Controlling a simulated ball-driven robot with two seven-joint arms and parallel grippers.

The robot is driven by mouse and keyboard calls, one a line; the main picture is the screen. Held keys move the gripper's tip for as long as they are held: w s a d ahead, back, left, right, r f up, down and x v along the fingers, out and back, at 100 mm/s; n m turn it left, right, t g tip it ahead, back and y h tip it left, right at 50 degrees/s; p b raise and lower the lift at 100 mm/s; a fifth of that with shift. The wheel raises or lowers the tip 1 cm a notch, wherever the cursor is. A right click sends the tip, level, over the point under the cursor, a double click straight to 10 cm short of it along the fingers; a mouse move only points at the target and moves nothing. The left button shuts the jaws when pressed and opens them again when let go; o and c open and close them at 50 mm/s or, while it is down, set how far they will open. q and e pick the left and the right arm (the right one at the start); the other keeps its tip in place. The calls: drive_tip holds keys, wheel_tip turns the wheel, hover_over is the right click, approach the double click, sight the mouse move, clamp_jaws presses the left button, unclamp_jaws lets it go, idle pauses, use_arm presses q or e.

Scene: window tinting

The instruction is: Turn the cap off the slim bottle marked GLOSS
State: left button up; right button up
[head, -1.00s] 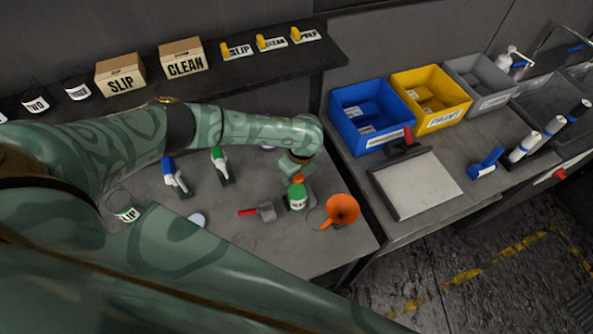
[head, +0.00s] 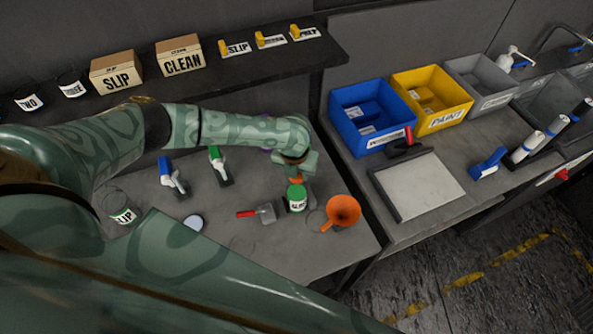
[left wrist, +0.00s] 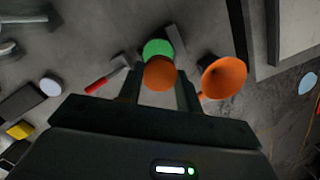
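A round orange cap (left wrist: 160,73) shows between the fingers of my left gripper (left wrist: 160,80) in the left wrist view. The fingers stand on either side of it, with a narrow gap visible. In the head view the orange cap (head: 296,180) shows just under my left gripper (head: 295,172). A green-topped container (head: 297,198) with a white label stands in front of it; its green top (left wrist: 157,48) shows beyond the cap in the wrist view. The label is too small to read surely. Any slim bottle body under the orange cap is hidden. My right gripper is out of view.
An orange funnel (head: 343,211) lies close on the right, a red-handled scraper (head: 262,213) on the left. Blue (head: 372,115) and yellow (head: 430,97) bins stand on the right counter. A gap separates the two counters.

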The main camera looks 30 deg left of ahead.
use_arm(q)
drive_tip(key=shift+p, duration=0.3)
drive_tip(key=n+p, duration=0.3)
drive_tip(key=n, duration=0.1)
drive_tip(key=n+g+y+p, duration=0.1)
drive_tip(key=n+p, duration=0.2)
drive_tip(key=n, duration=0.2)
drive_tip(key=shift+r, duration=0.2)
drive_tip(key=shift+c, duration=0.2)
drive_tip(key=shift+f+n, duration=0.15)
drive_tip(key=shift+n, duration=1.05)
drive_tip(key=shift+f+n+y, duration=0.15)
drive_tip(key=shift+n+y, duration=0.15)
drive_tip(key=shift+n, duration=0.9)
drive_tip(key=o, duration=1.1)
drive_tip(key=shift+s, duration=0.1)
